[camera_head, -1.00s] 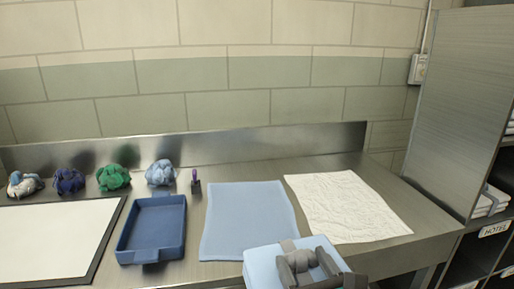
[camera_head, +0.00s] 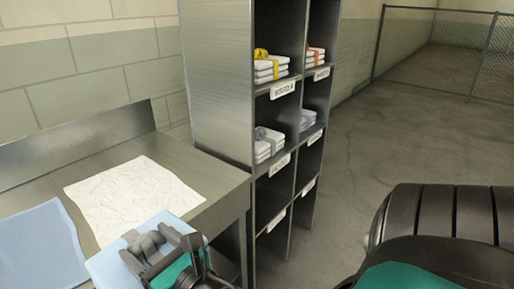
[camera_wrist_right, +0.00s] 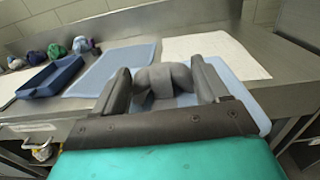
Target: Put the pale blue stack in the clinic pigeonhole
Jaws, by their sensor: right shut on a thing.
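The pale blue stack (camera_head: 108,268) is a flat folded bundle with a grey knotted band (camera_head: 146,243) on top. My right gripper (camera_head: 157,252) is shut on the band and holds the stack by the bench's front edge. In the right wrist view, the gripper's fingers (camera_wrist_right: 163,88) stand on both sides of the grey knot, with the pale blue stack (camera_wrist_right: 243,92) beneath. The metal pigeonhole rack (camera_head: 216,80) stands right of the bench. Its labels are too small to read surely, so I cannot tell which pigeonhole is clinic. My left gripper is not in view.
White stacks with yellow (camera_head: 262,54), orange and greyish bands fill upper and middle pigeonholes; the lower ones look empty. A crumpled white cloth (camera_head: 135,196) and a pale blue cloth (camera_head: 38,250) lie on the bench. A blue tray (camera_wrist_right: 50,77) is farther left. Open floor lies right.

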